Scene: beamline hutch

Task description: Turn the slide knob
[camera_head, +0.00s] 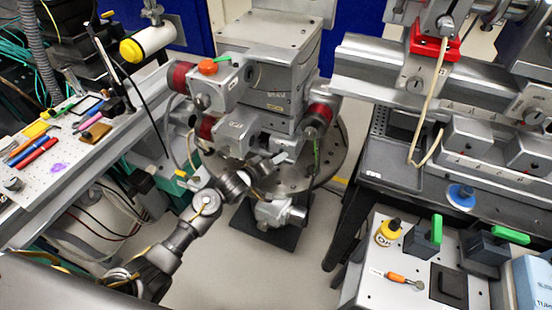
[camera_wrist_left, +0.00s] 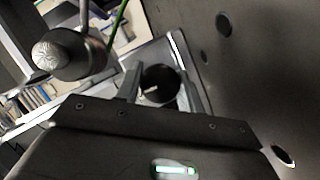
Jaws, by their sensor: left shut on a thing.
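My left arm comes in from the lower left in the head view. Its gripper (camera_head: 277,159) is at the metal stage assembly (camera_head: 285,107) in the middle. In the left wrist view the two fingers (camera_wrist_left: 161,88) stand on either side of a dark round knob (camera_wrist_left: 158,80), which seems to be the slide knob, and are shut on it. In the head view the knob is too small and too covered by the gripper to make out. My right gripper is in neither view.
The stage stands on a round, holed plate (camera_head: 328,165). A motor with an orange cap (camera_head: 208,67) juts out above my arm. At the right are a rail bench (camera_head: 385,75) and a table with green-handled parts (camera_head: 436,230). A breadboard with pens (camera_head: 60,165) is at the left.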

